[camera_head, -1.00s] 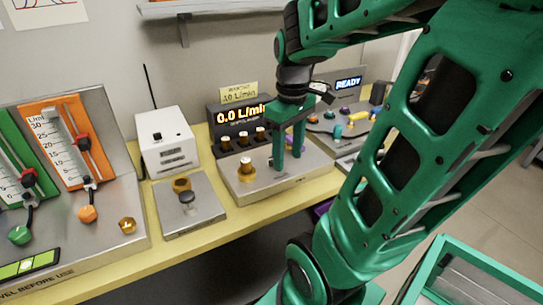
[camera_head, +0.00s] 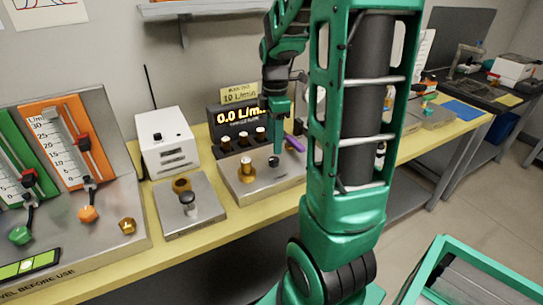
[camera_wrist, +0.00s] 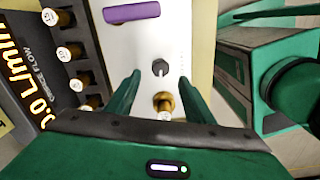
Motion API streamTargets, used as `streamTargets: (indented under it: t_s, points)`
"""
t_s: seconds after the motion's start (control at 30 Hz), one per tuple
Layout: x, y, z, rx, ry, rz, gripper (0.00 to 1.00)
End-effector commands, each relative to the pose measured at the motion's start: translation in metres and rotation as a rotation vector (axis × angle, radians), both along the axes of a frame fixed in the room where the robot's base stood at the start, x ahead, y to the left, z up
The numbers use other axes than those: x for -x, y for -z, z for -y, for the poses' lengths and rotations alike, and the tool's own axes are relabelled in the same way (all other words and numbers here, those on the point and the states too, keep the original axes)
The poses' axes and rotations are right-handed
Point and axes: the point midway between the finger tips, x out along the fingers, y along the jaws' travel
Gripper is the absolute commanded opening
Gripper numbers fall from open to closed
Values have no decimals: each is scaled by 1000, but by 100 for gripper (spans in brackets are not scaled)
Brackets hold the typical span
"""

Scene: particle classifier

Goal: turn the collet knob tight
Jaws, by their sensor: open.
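A small dark grey knob (camera_head: 273,161) stands on the top plate of the metal box (camera_head: 262,187). In the wrist view the knob (camera_wrist: 160,67) has a pale pointer mark. Beside it stands a brass collet (camera_head: 246,172) with a pale-topped piece in it; it also shows in the wrist view (camera_wrist: 163,102). My gripper (camera_wrist: 159,80) is open and empty, pointing down over the plate. Its two fingers lie on either side of the knob and collet in the wrist view, apart from both. In the head view my gripper (camera_head: 278,148) appears edge-on, above the knob.
A purple rod (camera_head: 294,143) lies on the plate to the knob's right. Several brass pieces with pale tops (camera_wrist: 69,53) stand in a row before the flow display (camera_head: 239,117). A separate plate (camera_head: 190,214) with a brass fitting and knob is to the left.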

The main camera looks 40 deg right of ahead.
Motion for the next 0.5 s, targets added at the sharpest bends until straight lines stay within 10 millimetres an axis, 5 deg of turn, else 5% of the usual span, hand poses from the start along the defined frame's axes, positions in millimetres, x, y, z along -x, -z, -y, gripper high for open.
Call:
streamTargets:
  t_s: [0.2, 0.5]
  points:
    - [1, 38, -1, -2, 1, -3, 48]
    - [1, 64, -1, -1, 1, -2, 48]
